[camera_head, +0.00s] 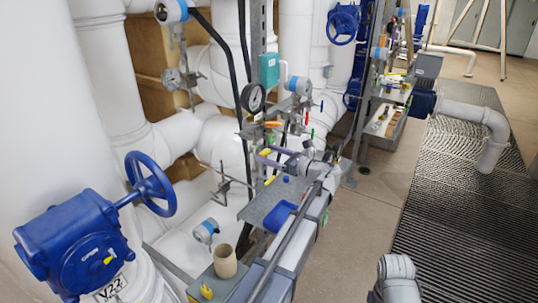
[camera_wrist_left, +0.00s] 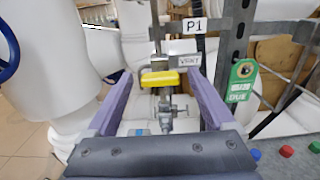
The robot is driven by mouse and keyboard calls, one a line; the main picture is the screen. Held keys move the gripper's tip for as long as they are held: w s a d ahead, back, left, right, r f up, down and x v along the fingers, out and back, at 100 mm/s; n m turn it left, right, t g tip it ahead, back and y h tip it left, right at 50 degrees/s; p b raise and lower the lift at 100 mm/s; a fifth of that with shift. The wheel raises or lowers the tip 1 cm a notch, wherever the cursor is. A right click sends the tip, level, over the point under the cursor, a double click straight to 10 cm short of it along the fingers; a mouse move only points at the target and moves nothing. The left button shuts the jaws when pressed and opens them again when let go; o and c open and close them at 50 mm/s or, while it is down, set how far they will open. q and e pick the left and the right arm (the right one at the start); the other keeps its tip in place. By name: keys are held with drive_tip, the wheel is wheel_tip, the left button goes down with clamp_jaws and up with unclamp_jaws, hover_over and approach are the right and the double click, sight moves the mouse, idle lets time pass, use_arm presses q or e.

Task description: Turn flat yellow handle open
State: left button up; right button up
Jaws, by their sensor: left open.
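The flat yellow handle (camera_wrist_left: 160,79) sits on a small metal valve below a VENT label in the left wrist view. It lies crosswise, roughly level. In the head view the handle (camera_head: 265,152) is small and partly hidden by my gripper. My left gripper (camera_head: 263,154) has its two purple fingers apart, one on each side of the handle. In the left wrist view the fingers (camera_wrist_left: 160,76) show gaps to both ends of the handle, with no visible contact. My right gripper is not in view.
A P1 plate (camera_wrist_left: 194,26) is above the valve; a green tag (camera_wrist_left: 241,82) hangs to the right. A pressure gauge (camera_head: 253,97) stands close behind the gripper. A blue handwheel (camera_head: 151,184) is at the left. A grey shelf (camera_head: 262,205) lies below.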

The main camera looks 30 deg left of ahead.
use_arm(q)
drive_tip(key=shift+c, duration=0.4)
drive_tip(key=c, duration=1.3)
drive_tip(key=n, duration=0.4)
drive_tip(key=shift+n, duration=0.4)
drive_tip(key=n, duration=0.4)
drive_tip(key=shift+n, duration=0.3)
drive_tip(key=n, duration=0.4)
drive_tip(key=shift+s, duration=0.1)
drive_tip(key=shift+f+n, duration=0.1)
drive_tip(key=shift+n, duration=2.3)
